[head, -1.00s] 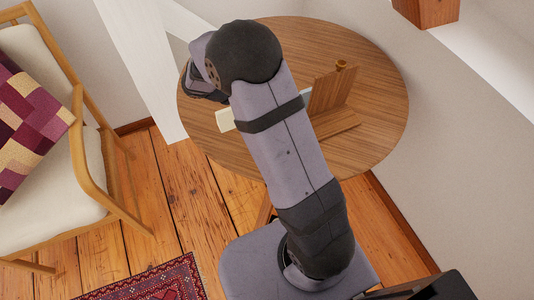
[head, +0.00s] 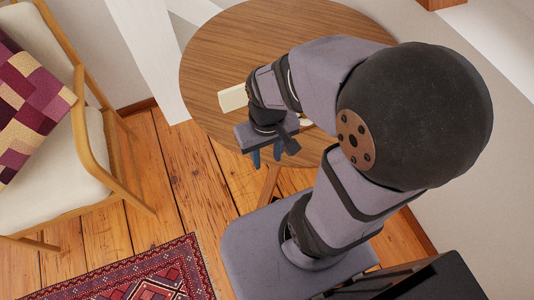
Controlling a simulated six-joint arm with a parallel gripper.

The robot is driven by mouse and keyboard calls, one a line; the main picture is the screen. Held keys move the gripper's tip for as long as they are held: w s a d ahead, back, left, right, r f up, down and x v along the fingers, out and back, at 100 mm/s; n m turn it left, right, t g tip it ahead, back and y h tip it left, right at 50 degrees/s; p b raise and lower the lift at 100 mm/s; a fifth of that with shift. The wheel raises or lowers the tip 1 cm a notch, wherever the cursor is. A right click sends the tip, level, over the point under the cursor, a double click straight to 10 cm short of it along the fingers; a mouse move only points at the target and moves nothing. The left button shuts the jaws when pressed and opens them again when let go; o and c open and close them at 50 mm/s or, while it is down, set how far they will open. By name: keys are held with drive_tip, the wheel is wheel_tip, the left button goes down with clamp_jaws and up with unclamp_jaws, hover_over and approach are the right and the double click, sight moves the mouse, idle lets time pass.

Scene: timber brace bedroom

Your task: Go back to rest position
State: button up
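My gripper (head: 266,156) hangs near the front edge of the round wooden table (head: 215,62), in front of my folded arm. Its two blue fingers point down and stand apart, with nothing visible between them. A cream-coloured block (head: 233,98) is seen on the table just behind and to the left of my gripper, apart from the fingers. My arm's large dark elbow fills the right middle of the view and hides the right part of the table, including where the wooden stand was seen.
A wooden armchair (head: 89,150) with a patchwork cushion (head: 30,100) stands at the left. A red patterned rug (head: 140,275) lies on the plank floor (head: 185,190). A white wall (head: 490,190) is close at the right. A dark box-like object (head: 430,284) is at the bottom right.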

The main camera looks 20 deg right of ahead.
wheel_tip(320, 180, up, 8)
drive_tip(key=p, duration=0.8)
drive_tip(key=shift+r, duration=0.2)
idle(0.5)
